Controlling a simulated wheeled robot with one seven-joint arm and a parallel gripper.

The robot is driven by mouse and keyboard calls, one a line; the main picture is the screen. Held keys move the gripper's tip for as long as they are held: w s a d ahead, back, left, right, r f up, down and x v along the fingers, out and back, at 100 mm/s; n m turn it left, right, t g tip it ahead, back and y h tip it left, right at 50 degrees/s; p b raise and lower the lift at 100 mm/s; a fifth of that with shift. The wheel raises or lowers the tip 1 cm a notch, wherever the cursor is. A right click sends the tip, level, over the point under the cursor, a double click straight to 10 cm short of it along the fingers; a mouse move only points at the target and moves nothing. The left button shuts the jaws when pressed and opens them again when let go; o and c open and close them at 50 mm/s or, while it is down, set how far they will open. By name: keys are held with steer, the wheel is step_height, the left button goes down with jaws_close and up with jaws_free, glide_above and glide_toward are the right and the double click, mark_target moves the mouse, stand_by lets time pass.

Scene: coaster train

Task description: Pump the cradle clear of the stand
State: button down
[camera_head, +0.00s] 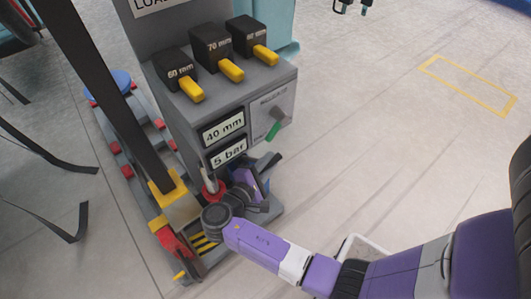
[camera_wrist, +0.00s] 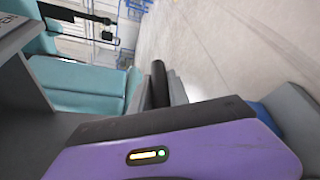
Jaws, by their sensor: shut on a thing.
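My gripper (camera_head: 264,176), purple and black, is low at the front of the grey control cabinet (camera_head: 222,112). In the wrist view its grey fingers (camera_wrist: 160,95) are shut on a black round bar, which looks like the pump handle (camera_wrist: 159,78). The handle's dark end also shows beside the gripper in the head view (camera_head: 272,160). A red collar (camera_head: 212,190) with a pale rod stands just left of my wrist. A dark slanted post ends in a yellow bracket (camera_head: 168,187). I cannot tell which part is the cradle, or whether it touches the stand.
The cabinet carries black blocks with yellow levers (camera_head: 231,70), a "40 mm" sign (camera_head: 223,128), a "5 bar" sign (camera_head: 229,152) and a green-handled lever (camera_head: 273,130). A grey-and-red frame (camera_head: 127,172) with a blue disc lies left. The floor at right is clear around a yellow outline (camera_head: 468,85).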

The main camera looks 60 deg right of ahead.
steer(key=s+a+f, duration=0.1)
steer(key=s+f, duration=0.2)
steer(key=f, duration=0.3)
steer(key=shift+s, duration=0.3)
steer(key=shift+a+f, duration=0.1)
steer(key=c, duration=1.2)
jaws_free()
